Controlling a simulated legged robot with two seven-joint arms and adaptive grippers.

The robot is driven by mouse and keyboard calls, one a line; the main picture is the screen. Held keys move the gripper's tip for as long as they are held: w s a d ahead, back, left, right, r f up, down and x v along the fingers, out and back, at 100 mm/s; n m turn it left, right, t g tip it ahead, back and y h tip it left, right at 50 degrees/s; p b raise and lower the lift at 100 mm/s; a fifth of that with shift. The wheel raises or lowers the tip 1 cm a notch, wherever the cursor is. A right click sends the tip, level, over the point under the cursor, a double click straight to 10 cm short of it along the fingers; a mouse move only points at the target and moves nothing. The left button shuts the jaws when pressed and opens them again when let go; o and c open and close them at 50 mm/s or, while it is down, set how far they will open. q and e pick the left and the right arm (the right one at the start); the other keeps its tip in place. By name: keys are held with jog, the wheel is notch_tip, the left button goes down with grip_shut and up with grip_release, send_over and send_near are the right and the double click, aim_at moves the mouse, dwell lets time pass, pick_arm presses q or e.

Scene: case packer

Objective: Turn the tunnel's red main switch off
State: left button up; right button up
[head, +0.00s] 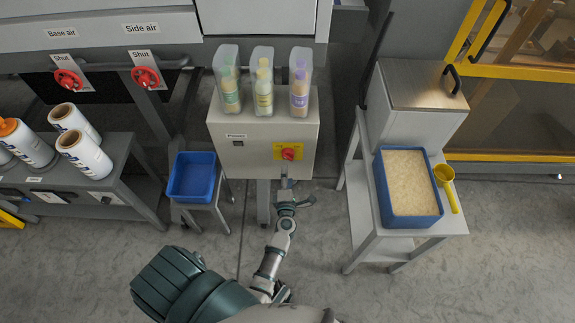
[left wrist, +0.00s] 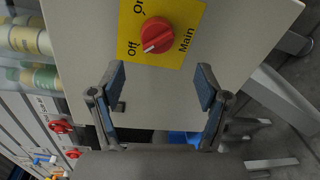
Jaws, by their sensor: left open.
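The red main switch (head: 288,154) is a round knob on a yellow plate (left wrist: 172,58) on the front of the grey box (head: 245,155). In the left wrist view the knob (left wrist: 156,35) has a white mark at its lower left, towards the word Off; On stands above and Main to the right. My left gripper (head: 288,192) is just below the knob in the head view. In the left wrist view its open fingers (left wrist: 160,82) are empty and spread below the plate, apart from the knob. My right gripper is not in view.
Several bottles in three clear holders (head: 263,85) stand on the box. A blue bin (head: 193,176) is to its left. A blue tray of pale material (head: 408,185) and a yellow scoop (head: 447,186) are to the right. Two red valves (head: 146,77) labelled Shut are at the upper left.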

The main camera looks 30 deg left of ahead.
pick_arm(q)
jog(key=shift+v, duration=2.1)
